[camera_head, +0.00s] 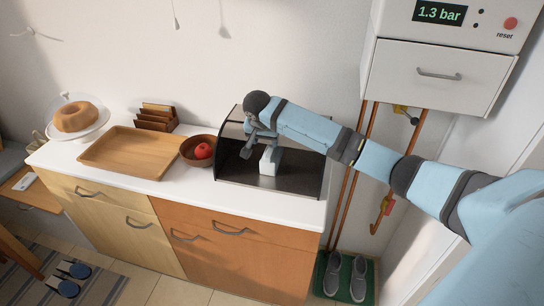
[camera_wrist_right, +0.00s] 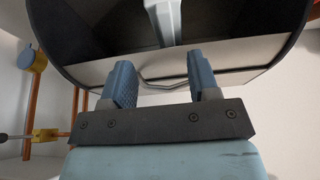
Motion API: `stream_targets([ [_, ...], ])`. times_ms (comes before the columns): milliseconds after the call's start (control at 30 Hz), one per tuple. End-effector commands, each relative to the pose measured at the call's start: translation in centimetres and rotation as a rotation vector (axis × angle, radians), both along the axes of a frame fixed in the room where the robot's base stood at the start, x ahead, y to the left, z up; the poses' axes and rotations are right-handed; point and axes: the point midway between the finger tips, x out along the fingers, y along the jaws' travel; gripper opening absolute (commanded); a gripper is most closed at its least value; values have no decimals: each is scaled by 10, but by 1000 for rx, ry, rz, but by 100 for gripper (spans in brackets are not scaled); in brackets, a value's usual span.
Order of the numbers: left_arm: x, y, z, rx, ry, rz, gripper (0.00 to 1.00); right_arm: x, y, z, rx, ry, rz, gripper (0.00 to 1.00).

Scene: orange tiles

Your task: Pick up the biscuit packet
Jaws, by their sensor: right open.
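No biscuit packet shows clearly. A pale, upright object (camera_head: 268,163) stands inside the open dark bread bin (camera_head: 228,178) on the counter; I cannot tell whether it is the packet. A pale shape also shows in the right wrist view (camera_wrist_right: 165,20), beyond the fingertips. My right gripper (camera_head: 250,148) is at the bin's open front, left of the pale object in the head view. Its fingers (camera_wrist_right: 163,78) are apart with nothing held between them. A thin metal handle (camera_wrist_right: 185,82) on the bin's light edge shows behind the fingers. My left gripper is out of view.
A wooden bowl with a red fruit (camera_head: 203,151) stands just left of the bin. Further left are a wooden tray (camera_head: 105,168), a brown rack (camera_head: 155,118) and a cake (camera_head: 75,117). A wall cabinet (camera_head: 435,75) and copper pipes (camera_head: 352,185) are at the right.

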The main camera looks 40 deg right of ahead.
Motion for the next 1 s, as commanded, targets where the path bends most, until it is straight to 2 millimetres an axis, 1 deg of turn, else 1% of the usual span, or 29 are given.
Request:
stream_targets([
  [33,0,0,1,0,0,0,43,2,-4,-10,-2,3,-2,55],
  [100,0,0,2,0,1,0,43,6,-7,-23,-1,3,0,55],
  [233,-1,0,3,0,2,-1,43,12,-13,-43,0,1,2,55],
  [300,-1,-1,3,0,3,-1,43,13,-15,-50,0,1,2,55],
  [467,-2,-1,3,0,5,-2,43,16,-17,-60,0,0,3,55],
  [567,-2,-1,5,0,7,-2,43,19,-17,-71,0,2,3,55],
  [700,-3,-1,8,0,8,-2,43,25,-19,-93,-1,2,2,55],
  [800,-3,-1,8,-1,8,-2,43,27,-23,-102,-1,0,3,55],
  [1000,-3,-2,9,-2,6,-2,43,28,-24,-107,0,-3,4,55],
])
